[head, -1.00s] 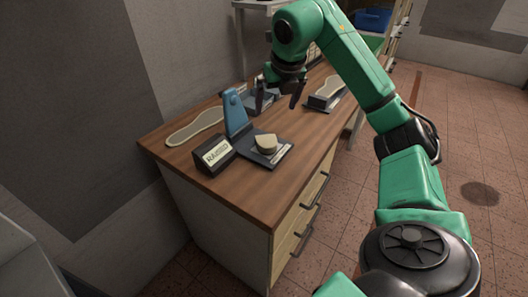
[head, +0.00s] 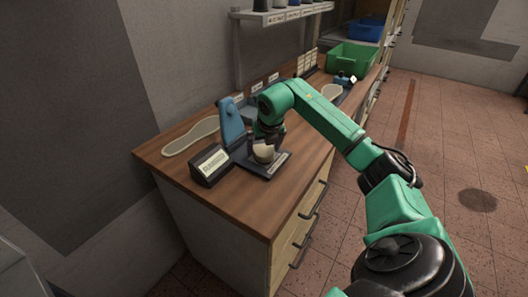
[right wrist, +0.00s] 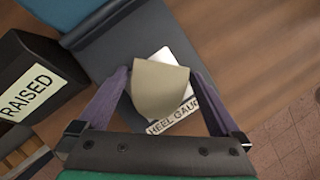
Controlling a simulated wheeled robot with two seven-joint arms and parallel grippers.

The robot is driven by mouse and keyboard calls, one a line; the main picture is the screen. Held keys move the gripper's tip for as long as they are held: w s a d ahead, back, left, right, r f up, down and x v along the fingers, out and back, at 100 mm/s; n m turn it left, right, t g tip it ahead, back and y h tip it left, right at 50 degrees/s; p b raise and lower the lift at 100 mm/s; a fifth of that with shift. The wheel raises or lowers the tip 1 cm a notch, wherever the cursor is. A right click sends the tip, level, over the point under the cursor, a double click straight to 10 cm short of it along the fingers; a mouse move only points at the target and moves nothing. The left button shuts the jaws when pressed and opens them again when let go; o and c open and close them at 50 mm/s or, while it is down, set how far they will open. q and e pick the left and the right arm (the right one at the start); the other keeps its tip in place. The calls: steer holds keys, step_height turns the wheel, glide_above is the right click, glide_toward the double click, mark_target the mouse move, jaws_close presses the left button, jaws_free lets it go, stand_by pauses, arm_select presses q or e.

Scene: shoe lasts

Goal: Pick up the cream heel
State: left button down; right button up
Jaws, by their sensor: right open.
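The cream heel (head: 264,152) sits on the dark base plate of the heel gauge (head: 271,169). In the right wrist view the heel (right wrist: 160,90) lies between the two fingers, over a white label that reads in part "HEEL GAU". My right gripper (head: 268,141) is down at the heel from above and partly covers it. In the right wrist view the right gripper (right wrist: 163,95) is open, one finger on each side of the heel, with small gaps showing. My left gripper is not in view.
A black block labelled "RAISED" (head: 209,164) stands left of the gauge, close to its blue upright (head: 231,122). A pale sole shape (head: 190,136) lies behind. A green bin (head: 350,57) stands at the far end. The front right of the wooden top (head: 265,207) is clear.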

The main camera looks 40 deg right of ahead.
steer(key=c, duration=1.2)
steer(key=shift+r, duration=0.1)
